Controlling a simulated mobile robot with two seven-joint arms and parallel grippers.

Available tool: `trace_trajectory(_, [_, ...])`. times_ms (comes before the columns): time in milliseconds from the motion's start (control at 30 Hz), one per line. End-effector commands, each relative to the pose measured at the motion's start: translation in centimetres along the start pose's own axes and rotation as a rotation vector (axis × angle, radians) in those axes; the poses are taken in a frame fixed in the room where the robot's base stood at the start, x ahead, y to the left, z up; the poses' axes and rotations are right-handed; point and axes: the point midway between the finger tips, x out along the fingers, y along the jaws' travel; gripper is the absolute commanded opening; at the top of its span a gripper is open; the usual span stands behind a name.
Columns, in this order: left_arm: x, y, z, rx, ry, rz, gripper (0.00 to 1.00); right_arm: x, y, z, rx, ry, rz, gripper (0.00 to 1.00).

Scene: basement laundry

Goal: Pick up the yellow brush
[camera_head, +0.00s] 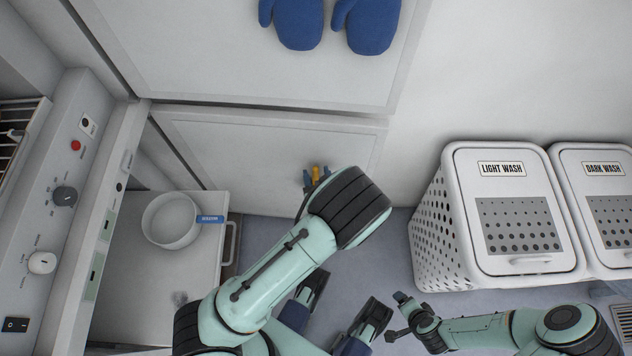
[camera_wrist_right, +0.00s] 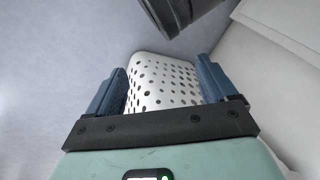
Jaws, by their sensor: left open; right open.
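A small part of the yellow brush (camera_head: 316,172) shows in the head view, low in front of the white panel. My left gripper (camera_head: 317,180) is there, mostly hidden behind my left arm. Its blue fingers are open, one on each side of the yellow part; I cannot tell whether they touch it. The rest of the brush is hidden. My right gripper (camera_head: 398,316) is at the lower middle, away from the brush. In the right wrist view its two blue fingers are wide apart with nothing between them.
White perforated hampers labelled light wash (camera_head: 500,200) and dark wash (camera_head: 600,200) stand at the right. A white bowl (camera_head: 170,221) sits on a grey surface at the left, beside a control panel (camera_head: 62,200). Blue mitts (camera_head: 300,24) hang above. Grey floor is open in the middle.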

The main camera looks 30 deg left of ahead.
Motion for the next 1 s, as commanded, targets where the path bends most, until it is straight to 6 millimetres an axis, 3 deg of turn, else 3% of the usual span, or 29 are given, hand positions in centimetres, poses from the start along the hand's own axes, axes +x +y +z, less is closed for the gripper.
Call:
trace_trajectory(100, [0.0,0.0,-0.1,0.000,0.000,0.000,0.51,-0.1,0.0,0.0,0.000,0.000,0.000,0.85])
trace_trajectory(167, [-0.1,0.0,-0.1,0.000,0.000,0.000,0.35,-0.1,0.0,0.0,0.000,0.000,0.000,0.85])
trace_trajectory(267, [-0.1,0.0,0.0,0.000,0.000,0.000,0.02,-0.1,0.0,0.0,0.000,-0.001,0.000,0.85])
trace_trajectory(300, [-0.1,0.0,0.0,0.000,0.000,0.000,0.00,-0.1,0.0,0.0,0.000,-0.001,0.000,0.85])
trace_trajectory(767, [-0.6,-0.1,-0.6,-0.001,0.000,0.000,0.00,-0.7,-0.2,0.7,-0.001,-0.022,-0.002,0.85])
trace_trajectory(1000, [-2.0,-0.1,-4.2,-0.005,0.002,0.001,0.00,-2.8,-0.9,2.8,-0.007,-0.090,-0.007,0.85])
